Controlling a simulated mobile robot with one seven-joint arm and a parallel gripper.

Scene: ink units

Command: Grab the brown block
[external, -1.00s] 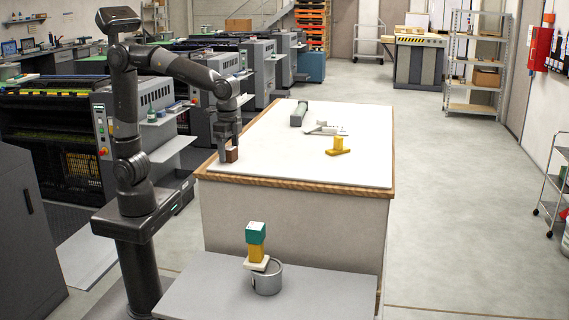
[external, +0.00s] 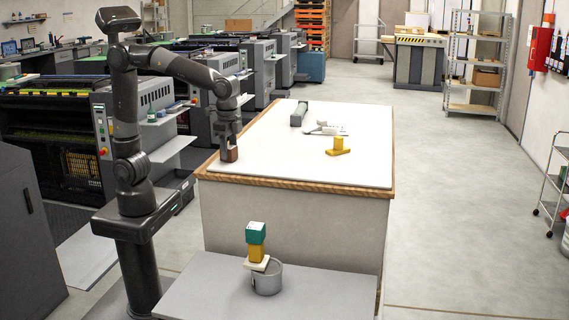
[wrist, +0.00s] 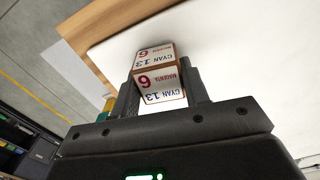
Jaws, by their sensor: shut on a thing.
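The brown block (external: 231,155) is at the near left corner of the white tabletop (external: 300,170). In the wrist view the block (wrist: 158,84) shows pale printed faces reading "CYAN 13" and "MAGENTA 6", with brown edges. My gripper (external: 227,153) points down over it and is shut on it, one finger on each side. In the wrist view the gripper (wrist: 160,92) has its dark fingers against the block's sides. The block's underside is hidden, so I cannot tell for certain whether it touches the tabletop.
A yellow piece (external: 339,147), a white object (external: 326,129) and a grey-green cylinder (external: 299,114) lie farther back on the table. A teal block (external: 256,233) sits atop a stack by a grey bucket (external: 268,281) on the lower front surface. The table's middle is clear.

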